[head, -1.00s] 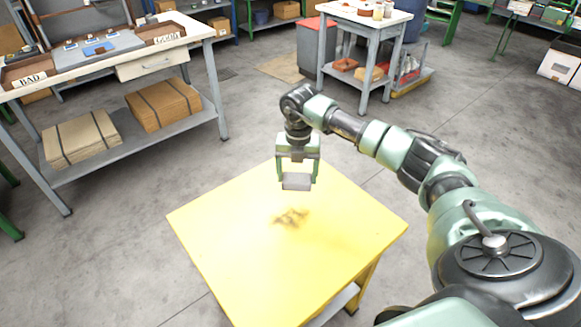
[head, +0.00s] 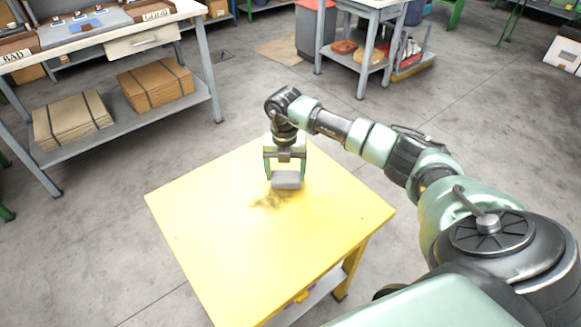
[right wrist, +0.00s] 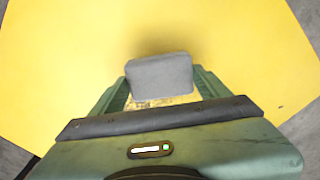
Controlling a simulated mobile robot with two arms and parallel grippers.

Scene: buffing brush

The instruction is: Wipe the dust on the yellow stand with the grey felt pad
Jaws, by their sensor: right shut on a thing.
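The yellow stand (head: 255,250) is in the middle of the head view, and its top fills most of the right wrist view (right wrist: 240,50). A dark dust patch (head: 268,201) lies on its top. My right gripper (head: 286,177) is shut on the grey felt pad (head: 287,181), with a finger on each side of it. The pad also shows in the right wrist view (right wrist: 160,77). It is at the far edge of the dust patch and close above the top; I cannot tell whether it touches. Part of the dust is hidden behind the pad in the wrist view. My left gripper is not in view.
A workbench (head: 120,42) with bins marked BAD and GOOD stands at the left, with cardboard stacks (head: 155,85) on its shelf. A grey table (head: 368,10) stands at the back. The rest of the yellow top is clear.

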